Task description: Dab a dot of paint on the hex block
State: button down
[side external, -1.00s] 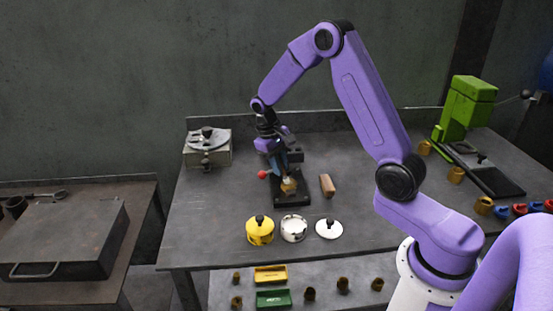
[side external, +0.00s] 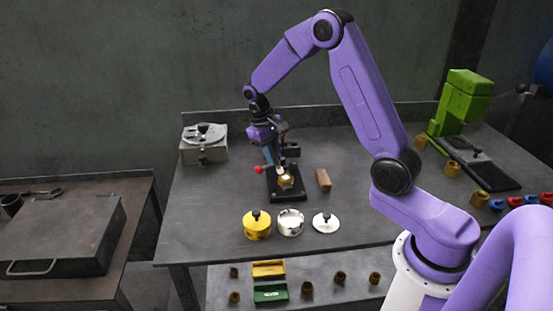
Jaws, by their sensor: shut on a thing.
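The hex block (side external: 285,183) is a small tan-gold piece on the black base (side external: 290,197) of a small press in the middle of the bench. My gripper (side external: 277,154) is just above and behind it, pointing down. It is shut on a thin dark tool with a pale tip (side external: 281,170), perhaps a paint dauber. The tip is at or just above the block's top; I cannot tell if they touch. A pale patch seems to show on the block, too small to be sure. An open white pot (side external: 290,224) stands in front, with a white knobbed lid (side external: 325,222) beside it.
A yellow lidded pot (side external: 257,226) stands left of the white pot. A brown block (side external: 323,180) lies right of the press. A red knob (side external: 258,169) sticks out at its left. A green press (side external: 461,103) stands at right, a grey device (side external: 204,144) back left.

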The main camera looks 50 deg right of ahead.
jog(key=shift+s+d+v, duration=0.15)
jog(key=shift+v, duration=0.8)
jog(key=shift+s+d+v, duration=0.15)
jog(key=shift+d+v, duration=0.05)
jog(key=shift+v, duration=0.8)
jog(key=shift+s+d+v, duration=0.15)
jog(key=shift+v, duration=0.8)
jog(key=shift+r, duration=0.15)
